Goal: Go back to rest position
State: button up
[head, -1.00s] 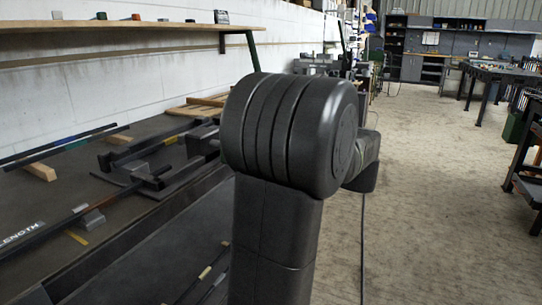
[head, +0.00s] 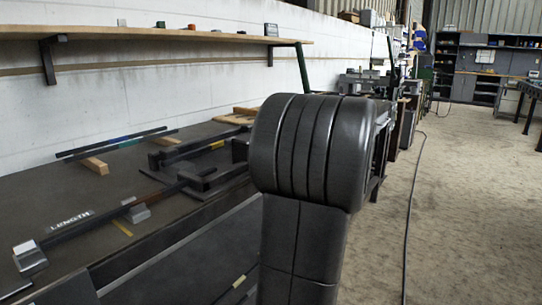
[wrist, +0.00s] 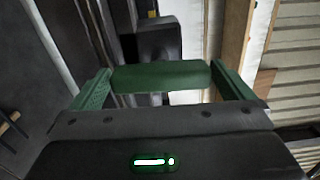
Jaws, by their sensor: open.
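My gripper (wrist: 160,70) shows in the wrist view, with a green finger at left and another at right, spread wide apart. A green bar-like shape (wrist: 160,76) spans the space between them; I cannot tell whether it is part of the gripper or something beyond it. No held object is clear. In the head view my arm's big dark joint stands at the centre and hides part of the bench and the background. My gripper does not show in the head view.
A dark workbench (head: 85,190) along the left wall carries long dark bars, wooden blocks (head: 95,165), a metal block (head: 30,256) and a LENGTH label (head: 70,219). A wooden shelf (head: 150,33) hangs above it. Open concrete floor (head: 470,210) lies at right, crossed by a dark cable (head: 408,215).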

jog(key=shift+w+a, duration=0.35)
jog(key=shift+a, duration=0.15)
jog(key=shift+d, duration=0.1)
